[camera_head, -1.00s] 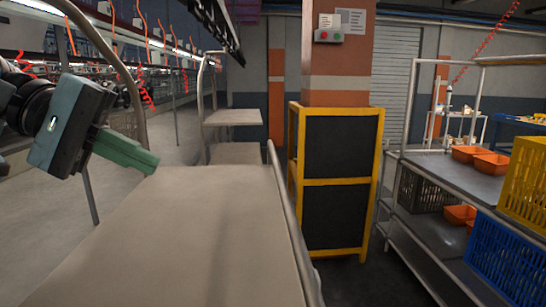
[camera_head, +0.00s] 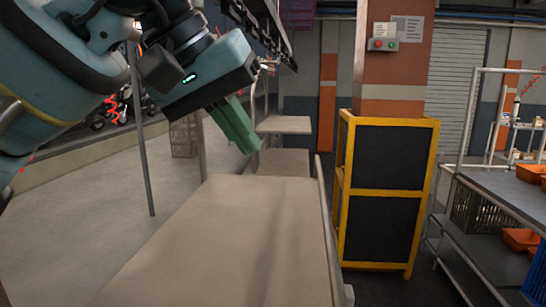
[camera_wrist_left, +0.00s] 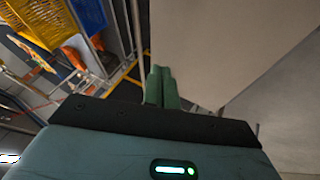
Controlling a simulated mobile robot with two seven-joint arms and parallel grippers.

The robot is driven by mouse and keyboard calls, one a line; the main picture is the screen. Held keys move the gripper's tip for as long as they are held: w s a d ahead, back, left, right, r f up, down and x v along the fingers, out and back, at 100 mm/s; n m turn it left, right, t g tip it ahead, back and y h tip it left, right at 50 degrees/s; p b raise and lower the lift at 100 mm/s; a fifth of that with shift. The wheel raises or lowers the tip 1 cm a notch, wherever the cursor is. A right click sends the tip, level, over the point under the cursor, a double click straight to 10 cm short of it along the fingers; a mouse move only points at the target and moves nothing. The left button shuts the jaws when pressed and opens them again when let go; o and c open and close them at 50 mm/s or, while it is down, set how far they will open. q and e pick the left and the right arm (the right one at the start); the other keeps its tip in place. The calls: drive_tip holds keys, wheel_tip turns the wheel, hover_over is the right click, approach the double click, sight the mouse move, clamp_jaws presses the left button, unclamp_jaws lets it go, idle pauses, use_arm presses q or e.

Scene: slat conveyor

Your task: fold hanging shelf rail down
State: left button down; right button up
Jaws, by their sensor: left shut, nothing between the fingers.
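The hanging shelf (camera_head: 225,240) is a flat beige panel in front of me; its pale underside or face also fills the upper right of the left wrist view (camera_wrist_left: 215,45). A thin metal rail (camera_head: 328,225) runs along the shelf's right edge and appears low, near the panel's level. My left gripper (camera_head: 248,143) has green fingers, shut and empty, pointing down and right above the shelf's far left end. The fingers also show in the left wrist view (camera_wrist_left: 160,82), beside the pale panel; contact cannot be told. My right gripper is out of view.
A yellow-framed black rack (camera_head: 385,195) stands right of the shelf by a pillar (camera_head: 392,60). Another hanging shelf (camera_head: 283,124) is farther back. A metal table (camera_head: 505,190) with orange bins stands at the right. Open floor (camera_head: 90,225) lies to the left.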

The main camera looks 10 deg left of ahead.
sight(324, 221)
use_arm(q)
drive_tip(key=x, duration=0.9)
drive_tip(key=shift+f, duration=0.1)
drive_tip(key=d, duration=0.3)
drive_tip(key=shift+d+f+p, duration=0.1)
drive_tip(key=shift+f+p, duration=0.1)
drive_tip(key=shift+p, duration=0.1)
drive_tip(key=shift+d+f, duration=0.1)
drive_tip(key=shift+d, duration=0.3)
drive_tip(key=shift+d, duration=0.1)
